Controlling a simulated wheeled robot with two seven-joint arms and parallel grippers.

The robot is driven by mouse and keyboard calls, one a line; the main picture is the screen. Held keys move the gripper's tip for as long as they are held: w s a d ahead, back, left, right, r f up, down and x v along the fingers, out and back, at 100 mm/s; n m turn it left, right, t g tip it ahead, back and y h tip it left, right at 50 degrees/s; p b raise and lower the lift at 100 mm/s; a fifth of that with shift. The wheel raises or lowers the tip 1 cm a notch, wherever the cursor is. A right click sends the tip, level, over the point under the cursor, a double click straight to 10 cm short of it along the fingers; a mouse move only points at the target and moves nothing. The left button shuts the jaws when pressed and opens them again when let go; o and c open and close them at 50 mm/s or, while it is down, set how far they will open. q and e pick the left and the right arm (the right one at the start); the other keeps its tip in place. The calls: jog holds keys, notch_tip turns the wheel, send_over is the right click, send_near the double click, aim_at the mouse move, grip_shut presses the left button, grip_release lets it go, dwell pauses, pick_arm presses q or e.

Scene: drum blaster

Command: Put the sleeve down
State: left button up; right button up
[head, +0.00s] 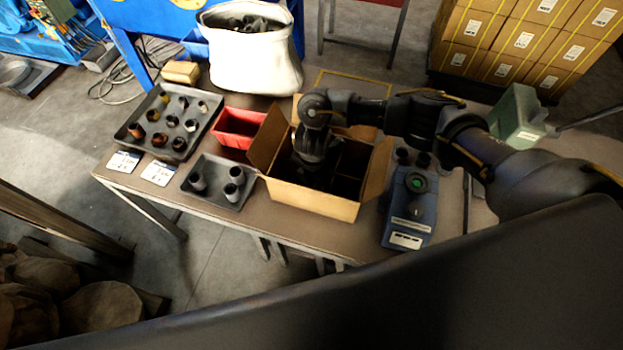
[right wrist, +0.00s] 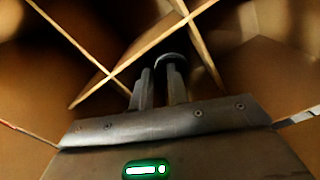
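My right gripper (head: 315,165) reaches down into the open cardboard box (head: 308,198) on the table. In the right wrist view its two narrow fingers (right wrist: 160,88) point down among the box's dividers (right wrist: 113,73), with a small gap between them. A dark rounded rim, seemingly the sleeve (right wrist: 172,58), shows at the fingertips, nearer the right finger. The rest of it is hidden, and I cannot tell whether the fingers grip it. In the head view the box and gripper hide it. My left gripper is not in view.
Left of the box are a small tray (head: 211,164) with dark sleeves, a red bin (head: 238,131) and a larger tray (head: 137,112) of parts. A blue device (head: 408,210) with a green button stands close right of the box. A white sack (head: 252,62) is behind.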

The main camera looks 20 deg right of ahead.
jog(key=shift+r, duration=0.3)
notch_tip(320, 180, up, 4)
jog(key=shift+w+r+p, duration=0.1)
jog(key=shift+r+p, duration=0.15)
jog(key=shift+p, duration=0.8)
notch_tip(320, 180, up, 8)
jog(key=shift+a, duration=0.1)
